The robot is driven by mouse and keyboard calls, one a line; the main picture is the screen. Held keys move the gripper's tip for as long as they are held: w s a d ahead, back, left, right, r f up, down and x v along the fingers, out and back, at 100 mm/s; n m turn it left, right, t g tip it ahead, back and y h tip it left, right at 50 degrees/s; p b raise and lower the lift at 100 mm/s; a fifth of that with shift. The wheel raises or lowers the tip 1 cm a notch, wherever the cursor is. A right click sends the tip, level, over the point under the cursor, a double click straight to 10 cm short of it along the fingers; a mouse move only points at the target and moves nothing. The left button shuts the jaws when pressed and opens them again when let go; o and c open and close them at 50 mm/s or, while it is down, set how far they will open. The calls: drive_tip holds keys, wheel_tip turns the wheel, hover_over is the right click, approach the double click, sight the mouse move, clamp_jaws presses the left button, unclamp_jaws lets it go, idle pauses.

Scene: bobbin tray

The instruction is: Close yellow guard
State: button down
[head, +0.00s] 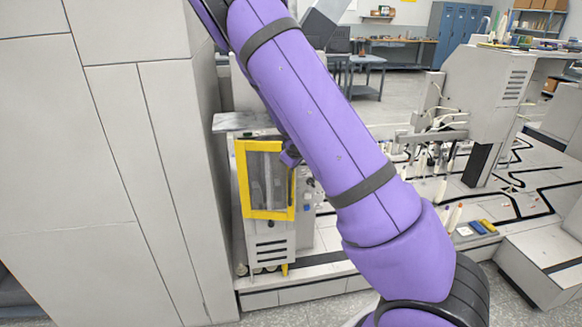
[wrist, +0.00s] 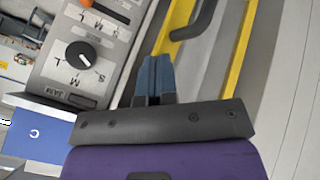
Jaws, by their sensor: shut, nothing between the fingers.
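The yellow guard (head: 243,180) is a yellow frame around a see-through panel on the front of a grey machine, left of my arm in the head view. It looks nearly flush with the machine front, but I cannot tell if it is fully closed. In the wrist view the guard's yellow bars (wrist: 240,62) run up the right half, with a dark handle (wrist: 200,22) between them. My gripper (wrist: 157,60) is shut and empty, its blue fingertips beside the handle-side bar; contact is unclear. In the head view my arm hides part of the machine.
A control panel (wrist: 105,45) with a black knob (wrist: 82,55) lies left of my fingers in the wrist view. A tall light cabinet (head: 110,160) stands close on the left. A table with black lines (head: 525,200) and several bobbins is at right.

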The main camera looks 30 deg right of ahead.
drive_tip(key=w+d+n+t+y, duration=0.1)
drive_tip(key=w+d+n+y, duration=0.2)
drive_tip(key=w+d+n, duration=0.1)
drive_tip(key=shift+w+r+n, duration=0.15)
drive_tip(key=shift+w+n, duration=0.25)
drive_tip(key=shift+w, duration=0.25)
drive_tip(key=shift+w+d+r, duration=0.15)
drive_tip(key=shift+d, duration=0.1)
idle(0.4)
